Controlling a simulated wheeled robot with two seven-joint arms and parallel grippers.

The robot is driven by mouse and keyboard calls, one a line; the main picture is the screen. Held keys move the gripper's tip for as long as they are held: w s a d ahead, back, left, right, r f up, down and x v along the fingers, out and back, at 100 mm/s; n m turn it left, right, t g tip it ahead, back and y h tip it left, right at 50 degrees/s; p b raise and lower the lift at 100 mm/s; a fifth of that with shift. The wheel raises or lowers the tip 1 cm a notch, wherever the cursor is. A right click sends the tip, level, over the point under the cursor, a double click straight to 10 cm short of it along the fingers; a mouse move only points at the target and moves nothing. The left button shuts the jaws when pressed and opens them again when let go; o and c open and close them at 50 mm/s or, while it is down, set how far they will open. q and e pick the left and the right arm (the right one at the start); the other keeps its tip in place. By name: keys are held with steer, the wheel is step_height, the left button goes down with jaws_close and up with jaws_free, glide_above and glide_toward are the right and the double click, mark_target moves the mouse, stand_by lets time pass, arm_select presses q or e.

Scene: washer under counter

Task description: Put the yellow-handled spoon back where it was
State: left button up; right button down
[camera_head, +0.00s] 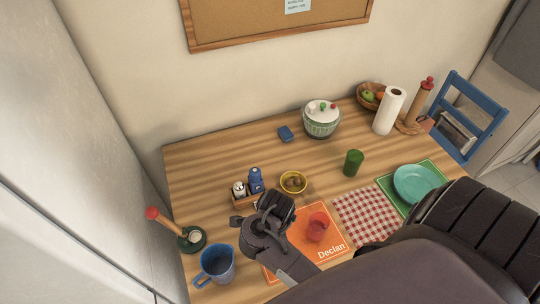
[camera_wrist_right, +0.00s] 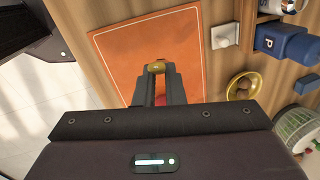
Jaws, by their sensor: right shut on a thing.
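My right gripper (camera_head: 264,222) is over the left part of the orange "Declan" placemat (camera_head: 334,246). In the right wrist view its two fingers (camera_wrist_right: 158,75) are close together over the same placemat (camera_wrist_right: 112,52). They are shut on a small yellow piece (camera_wrist_right: 157,67), which looks like the end of the yellow spoon handle. The rest of the spoon is hidden, and in the head view the gripper covers it. I cannot tell whether the spoon touches the placemat. My left gripper is not in view.
A red cup (camera_head: 317,227) stands on the placemat, right of the gripper. A blue jug (camera_head: 216,264) stands at left. Behind are shakers (camera_head: 255,181) and a yellow bowl (camera_head: 293,182). A checked cloth (camera_head: 366,214) and turquoise plate (camera_head: 414,184) lie right.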

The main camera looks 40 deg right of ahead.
step_height(320, 180, down, 3)
steer(key=shift+s+f+b, duration=0.1)
steer(key=shift+f+b, duration=0.05)
steer(key=shift+b, duration=0.8)
steer(key=shift+f, duration=0.15)
steer(key=shift+f, duration=0.2)
steer(key=c, duration=1.5)
jaws_free()
steer(key=shift+r, duration=0.1)
steer(key=r+p, duration=0.2)
steer(key=r, duration=0.2)
steer(key=s+r+p, duration=0.1)
steer(key=r+p, duration=0.2)
steer(key=r, duration=0.1)
steer(key=s+r+p, duration=0.1)
steer(key=r+p, duration=0.1)
steer(key=r, duration=0.2)
steer(key=shift+a+p, duration=0.2)
steer(key=shift+p, duration=0.1)
